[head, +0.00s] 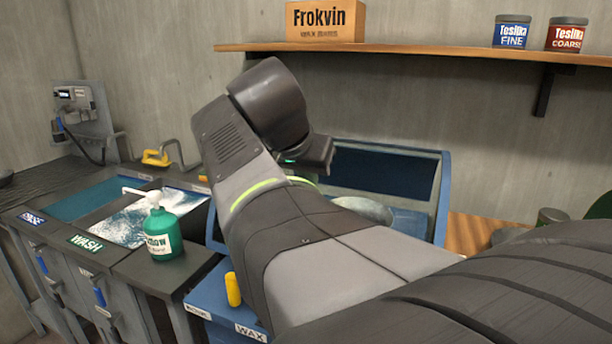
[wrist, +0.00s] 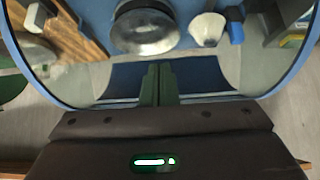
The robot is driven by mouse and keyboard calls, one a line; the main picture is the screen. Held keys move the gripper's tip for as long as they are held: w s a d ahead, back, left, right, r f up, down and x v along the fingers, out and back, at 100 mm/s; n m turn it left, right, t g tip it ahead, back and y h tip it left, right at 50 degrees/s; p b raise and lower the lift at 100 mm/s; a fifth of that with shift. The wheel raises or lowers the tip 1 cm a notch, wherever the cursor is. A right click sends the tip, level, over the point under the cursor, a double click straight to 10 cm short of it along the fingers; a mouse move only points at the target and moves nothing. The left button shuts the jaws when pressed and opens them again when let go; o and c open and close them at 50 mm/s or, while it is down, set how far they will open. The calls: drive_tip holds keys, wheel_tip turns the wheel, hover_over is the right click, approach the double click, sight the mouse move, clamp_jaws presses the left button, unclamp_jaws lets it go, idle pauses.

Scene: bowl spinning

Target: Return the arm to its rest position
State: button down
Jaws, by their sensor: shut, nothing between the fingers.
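My arm (head: 260,170) rises across the middle of the head view and bends over at the top, with its wrist end toward the blue-framed booth. My gripper (wrist: 157,70) shows in the wrist view with its two dark green fingers together and nothing between them. In the head view the fingers are hidden behind the arm. A grey metal bowl (wrist: 147,32) is in the wrist view, just beyond the fingertips and apart from them in the picture. A grey rounded surface, likely the same bowl (head: 366,209), shows in the head view behind my arm.
The blue-framed booth (head: 443,190) stands behind my arm. At left are the wash sink (head: 130,222) and a green pump bottle (head: 162,235). A yellow cylinder (head: 233,289) is close beside my arm. A wooden shelf (head: 420,48) with a box and jars runs above.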

drive_tip(key=shift+f+b, duration=3.65)
drive_tip(key=shift+f, duration=1.15)
wheel_tip(320, 180, up, 10)
drive_tip(key=p, duration=0.8)
wheel_tip(320, 180, down, 11)
drive_tip(key=b, duration=0.8)
drive_tip(key=shift+b, duration=0.4)
wheel_tip(320, 180, up, 2)
drive_tip(key=shift+w+d+r+p, duration=0.15)
drive_tip(key=shift+r+p, duration=0.1)
drive_tip(key=shift+p, duration=0.85)
drive_tip(key=w+d+r+p, duration=0.1)
drive_tip(key=w+r+p, duration=0.1)
drive_tip(key=w+d+r+p, duration=0.1)
drive_tip(key=w+r+p, duration=0.1)
drive_tip(key=w+p, duration=0.1)
drive_tip(key=w+d+r+p, duration=0.1)
drive_tip(key=w+r+p, duration=0.1)
drive_tip(key=r+p, duration=0.1)
drive_tip(key=shift+w, duration=0.35)
drive_tip(key=shift+w+d+r+p, duration=0.2)
drive_tip(key=shift+w+p, duration=0.05)
drive_tip(key=shift+w, duration=0.2)
drive_tip(key=shift+w+d+r+p, duration=0.15)
drive_tip(key=shift+w+d+p, duration=0.1)
drive_tip(key=shift+w, duration=0.15)
drive_tip(key=shift+a, duration=0.1)
